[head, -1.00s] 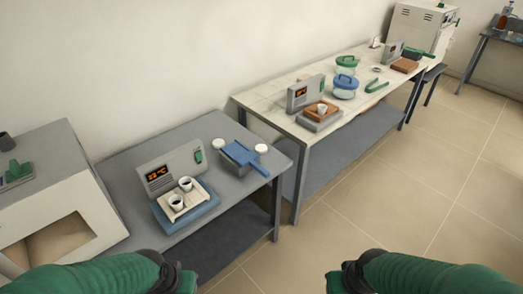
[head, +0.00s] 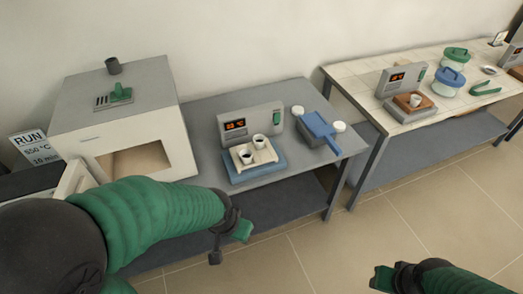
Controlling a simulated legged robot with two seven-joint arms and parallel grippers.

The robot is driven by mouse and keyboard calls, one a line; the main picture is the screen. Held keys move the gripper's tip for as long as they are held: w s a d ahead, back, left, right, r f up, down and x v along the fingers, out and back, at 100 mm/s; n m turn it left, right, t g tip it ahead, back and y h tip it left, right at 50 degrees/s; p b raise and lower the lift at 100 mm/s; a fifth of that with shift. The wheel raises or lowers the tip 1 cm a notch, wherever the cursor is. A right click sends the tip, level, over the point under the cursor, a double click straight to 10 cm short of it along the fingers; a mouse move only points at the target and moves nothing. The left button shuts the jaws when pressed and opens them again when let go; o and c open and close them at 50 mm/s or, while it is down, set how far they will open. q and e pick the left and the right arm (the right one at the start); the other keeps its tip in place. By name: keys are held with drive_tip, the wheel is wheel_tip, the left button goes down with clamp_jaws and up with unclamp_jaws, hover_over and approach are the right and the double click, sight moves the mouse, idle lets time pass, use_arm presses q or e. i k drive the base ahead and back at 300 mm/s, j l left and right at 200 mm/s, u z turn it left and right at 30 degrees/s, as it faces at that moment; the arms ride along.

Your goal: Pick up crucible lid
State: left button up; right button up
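Two small white round pieces that look like crucible lids lie on the grey table, one behind the blue-handled piece (head: 298,110) and one to its right (head: 339,126). Two white crucibles with dark insides, one nearer (head: 246,157) and one farther (head: 259,142), stand on a pale tray on the blue-based unit. My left gripper (head: 230,243) is in front of the table's front edge, apart from the lids, with its fingertips spread and empty. My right gripper (head: 383,279) is low over the floor at the bottom right, far from the lids; its finger gap is not clear.
A blue-handled piece (head: 318,130) lies between the lids. A tiled table (head: 352,85) with jars and another display unit is at right. The floor in front is clear.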

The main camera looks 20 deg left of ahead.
sight(339, 126)
drive_tip(key=i+l+u, duration=0.15)
drive_tip(key=i+l, duration=0.2)
drive_tip(key=i, duration=0.15)
drive_tip(key=i+l+u, duration=0.2)
drive_tip(key=i+l, duration=0.25)
drive_tip(key=i+l+u, duration=0.15)
drive_tip(key=i+l, duration=0.3)
drive_tip(key=i+l+u, duration=0.2)
drive_tip(key=i+l, duration=0.2)
drive_tip(key=l, duration=0.15)
drive_tip(key=i+l+u, duration=0.15)
drive_tip(key=i+l, duration=0.2)
drive_tip(key=l, duration=0.25)
